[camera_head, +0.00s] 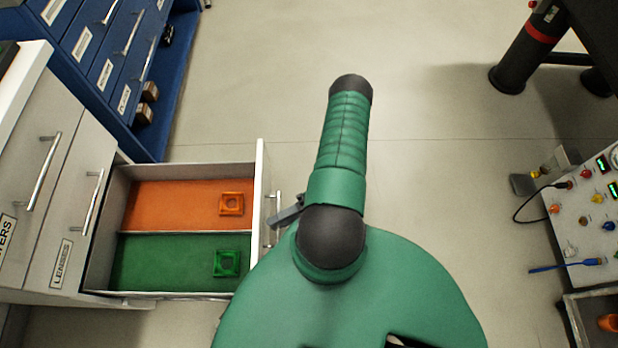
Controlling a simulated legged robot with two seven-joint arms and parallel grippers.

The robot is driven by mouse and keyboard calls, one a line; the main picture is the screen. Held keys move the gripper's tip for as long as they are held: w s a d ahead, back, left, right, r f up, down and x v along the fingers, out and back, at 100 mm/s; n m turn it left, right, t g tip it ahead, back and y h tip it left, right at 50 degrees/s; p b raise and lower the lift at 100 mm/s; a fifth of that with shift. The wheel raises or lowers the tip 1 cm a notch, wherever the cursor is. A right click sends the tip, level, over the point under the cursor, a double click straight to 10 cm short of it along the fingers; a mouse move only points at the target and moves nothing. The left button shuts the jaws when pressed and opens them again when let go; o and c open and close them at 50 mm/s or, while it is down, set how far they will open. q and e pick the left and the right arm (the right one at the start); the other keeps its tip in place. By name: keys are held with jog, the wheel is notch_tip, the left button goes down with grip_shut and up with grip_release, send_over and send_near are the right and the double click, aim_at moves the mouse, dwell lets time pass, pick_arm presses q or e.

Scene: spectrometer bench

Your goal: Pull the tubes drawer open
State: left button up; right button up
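A white drawer (260,165) stands pulled out from the cabinet at the left. Its inside has an orange half and a green half, with a small orange square frame (231,204) and a small green square frame (227,263). Its label is not visible, so I cannot confirm it is the tubes drawer. My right gripper (284,215) is at the drawer's metal handle (277,200). Only a dark finger part shows across the handle. My green arm hides the rest, so its grip cannot be told. My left gripper is not in view.
The neighbouring drawer labelled LENSES (82,215) and another light drawer (38,170) are shut. A blue cabinet (120,60) stands behind. An instrument panel (590,215) with cables is at the right. The floor (440,130) between is clear.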

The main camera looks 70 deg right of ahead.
jog(key=p+v, duration=0.1)
jog(key=v, duration=1.5)
jog(key=shift+s+d, duration=0.15)
jog(key=shift+s, duration=0.1)
jog(key=shift+r, duration=0.1)
